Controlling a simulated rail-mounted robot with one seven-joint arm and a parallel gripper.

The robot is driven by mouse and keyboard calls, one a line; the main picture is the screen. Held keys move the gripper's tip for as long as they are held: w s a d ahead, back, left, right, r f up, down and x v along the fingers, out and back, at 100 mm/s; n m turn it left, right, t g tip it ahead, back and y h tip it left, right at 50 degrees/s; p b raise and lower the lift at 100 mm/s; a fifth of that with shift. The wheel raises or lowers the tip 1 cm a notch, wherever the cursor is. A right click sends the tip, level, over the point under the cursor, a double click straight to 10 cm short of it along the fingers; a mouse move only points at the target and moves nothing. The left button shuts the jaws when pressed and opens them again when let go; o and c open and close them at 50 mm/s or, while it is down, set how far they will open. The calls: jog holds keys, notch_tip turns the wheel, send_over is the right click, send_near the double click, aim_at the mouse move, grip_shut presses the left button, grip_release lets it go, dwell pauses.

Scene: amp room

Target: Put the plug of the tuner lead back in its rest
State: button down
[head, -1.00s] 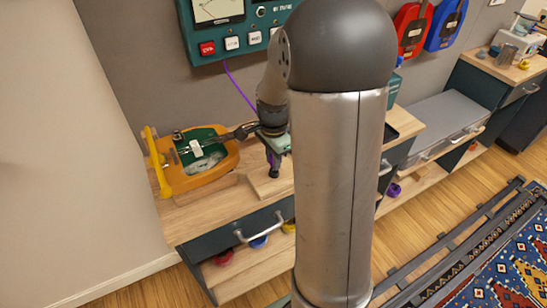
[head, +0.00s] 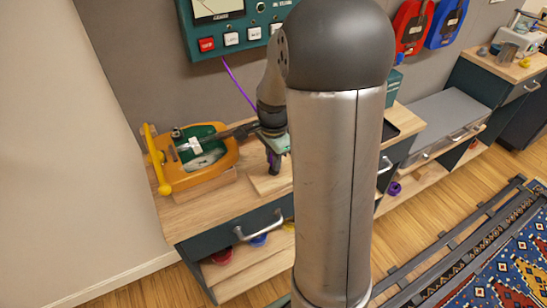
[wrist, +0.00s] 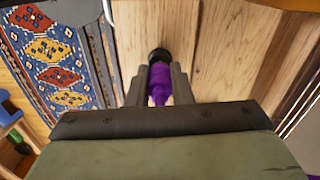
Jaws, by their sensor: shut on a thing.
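My gripper (head: 273,157) hangs over the wooden bench top, partly behind my arm. It is shut on the purple plug (wrist: 160,88) of the tuner lead. In the wrist view the plug sits between the two fingers, and its black end (wrist: 158,55) sticks out beyond them. In the head view the gripper is above or at a pale wooden block (head: 264,184). I cannot tell whether the plug touches the block, or whether that block is the rest. The purple lead (head: 238,86) runs down from the green tuner panel (head: 232,22) on the wall.
An orange and green instrument-like body (head: 222,160) with a yellow bar (head: 156,160) lies left of my gripper, with a dark bar reaching towards it. The bench's front edge and drawer handle (head: 258,226) are below. Bare bench top (head: 190,224) shows at front left.

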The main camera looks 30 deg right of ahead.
jog(key=shift+f+b, duration=0.3)
jog(key=shift+f, duration=0.1)
jog(key=c, duration=1.2)
grip_release()
notch_tip(320, 180, up, 17)
jog(key=shift+r, duration=0.2)
jog(key=s+a+f+n, duration=0.4)
jog(key=s+a+n, duration=0.2)
jog(key=s+n, duration=0.2)
jog(key=s+a+f+n, duration=0.5)
jog(key=s+a+n, duration=0.2)
jog(key=s+n, duration=0.2)
jog(key=shift+s+a+f+p, duration=0.3)
jog(key=shift+s+p, duration=0.1)
jog(key=shift+p, duration=0.05)
